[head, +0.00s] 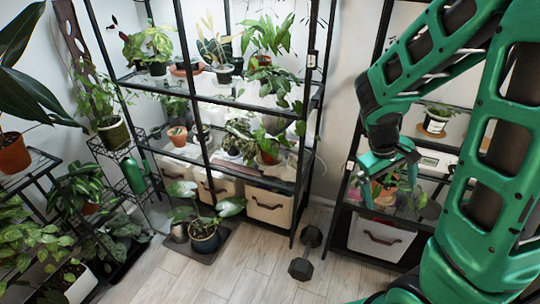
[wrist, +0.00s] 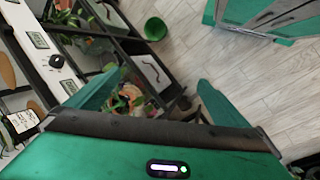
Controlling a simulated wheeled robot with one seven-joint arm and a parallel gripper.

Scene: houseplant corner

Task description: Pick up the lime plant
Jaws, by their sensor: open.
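My gripper (head: 388,186) is at the right-hand rack in the head view, pointing down with its jaws apart. In the wrist view its two green fingers (wrist: 160,84) are spread with nothing held between them. A leafy green plant in an orange-tan pot (head: 385,194) is on a shelf just behind and below the fingers. It also shows in the wrist view (wrist: 131,97), close to the left finger and partly hidden by the gripper body. No label shows, so I cannot tell for certain whether this is the lime plant.
The right rack also holds a potted plant (head: 436,122) above and a white bin (head: 380,238) below. A green pot (wrist: 155,28) shows in the wrist view. A dark dumbbell (head: 304,260) lies on the floor. A large plant rack (head: 317,100) stands left.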

